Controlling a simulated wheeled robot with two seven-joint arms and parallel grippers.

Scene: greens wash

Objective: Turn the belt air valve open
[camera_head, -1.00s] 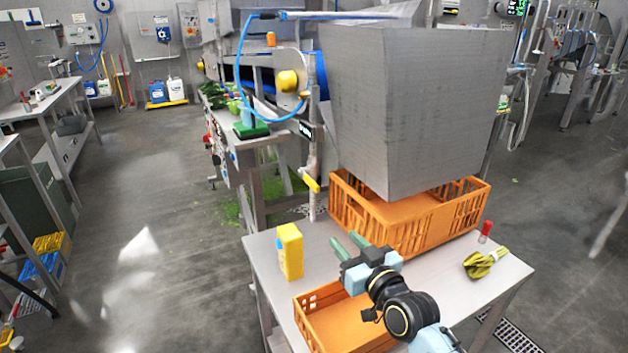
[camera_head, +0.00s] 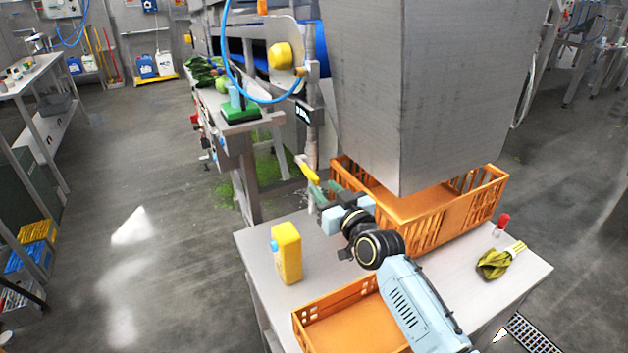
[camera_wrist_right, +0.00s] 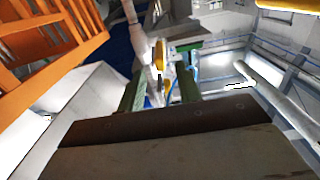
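The belt air valve shows as a yellow lever (camera_head: 309,173) low on the upright grey pipe, below a small dark label (camera_head: 304,112). My right gripper (camera_head: 322,186) is just in front of the lever, its green fingers pointing at it. In the right wrist view the two green fingers (camera_wrist_right: 160,80) stand apart with a gap between them. The yellow lever (camera_wrist_right: 160,52) shows in that gap, near the fingertips. I cannot tell whether a finger touches it. My left gripper is not in view.
A large orange crate (camera_head: 440,222) under the grey chute (camera_head: 425,90) stands close to the right of my gripper. A yellow bottle (camera_head: 287,253), a smaller orange crate (camera_head: 345,318), a yellow-green bundle (camera_head: 495,262) and a red-capped item (camera_head: 501,222) are on the table (camera_head: 258,262).

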